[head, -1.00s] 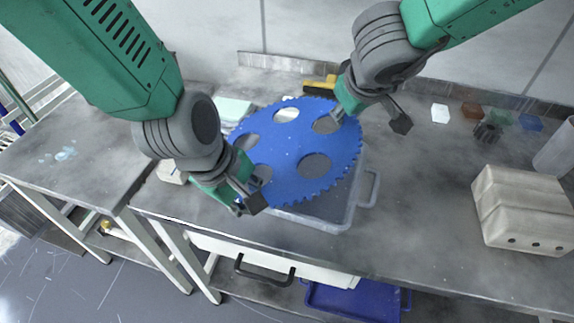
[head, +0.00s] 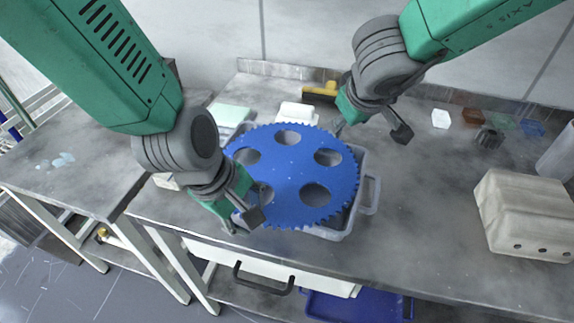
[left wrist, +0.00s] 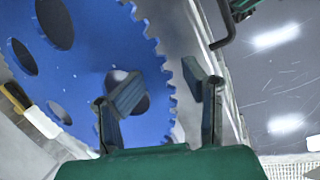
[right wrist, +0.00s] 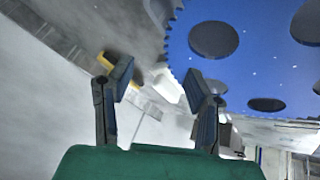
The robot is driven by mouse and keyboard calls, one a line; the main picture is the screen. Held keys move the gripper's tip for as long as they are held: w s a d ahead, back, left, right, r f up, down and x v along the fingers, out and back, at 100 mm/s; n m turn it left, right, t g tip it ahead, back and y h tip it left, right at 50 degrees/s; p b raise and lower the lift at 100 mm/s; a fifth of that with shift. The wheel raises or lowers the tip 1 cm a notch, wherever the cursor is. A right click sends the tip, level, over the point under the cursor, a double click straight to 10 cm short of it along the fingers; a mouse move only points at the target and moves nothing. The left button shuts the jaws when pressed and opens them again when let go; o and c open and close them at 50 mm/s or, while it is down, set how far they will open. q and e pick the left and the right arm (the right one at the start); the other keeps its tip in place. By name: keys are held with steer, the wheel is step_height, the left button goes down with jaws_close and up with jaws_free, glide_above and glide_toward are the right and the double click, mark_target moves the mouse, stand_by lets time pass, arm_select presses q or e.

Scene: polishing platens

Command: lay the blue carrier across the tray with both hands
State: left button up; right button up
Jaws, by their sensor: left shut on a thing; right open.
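The blue carrier (head: 292,168), a toothed disc with several round holes, lies nearly flat over the grey tray (head: 366,172). It hides most of the tray; the right rim and handle show. I cannot tell whether it rests fully on the rims. My left gripper (head: 243,221) is shut on the carrier's near left edge; in the left wrist view its fingers (left wrist: 165,95) straddle the toothed rim of the carrier (left wrist: 85,65). My right gripper (head: 369,132) is open by the far right edge; in the right wrist view its fingers (right wrist: 158,82) are apart and empty, beside the carrier (right wrist: 258,60).
A white block (head: 297,112) and a yellow-handled brush (head: 322,90) lie behind the tray. A pale pad (head: 231,113) is at back left. A beige block (head: 525,215) stands at right, with small coloured pieces (head: 472,115) behind. The bench between tray and beige block is clear.

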steer(key=shift+s+a, duration=0.1)
steer(key=shift+a, duration=0.15)
steer(key=shift+r, duration=0.15)
arm_select(q)
steer(key=v, duration=1.2)
arm_select(e)
steer(key=v, duration=1.1)
steer(key=shift+s+r, duration=0.25)
arm_select(q)
steer(key=shift+w, duration=0.15)
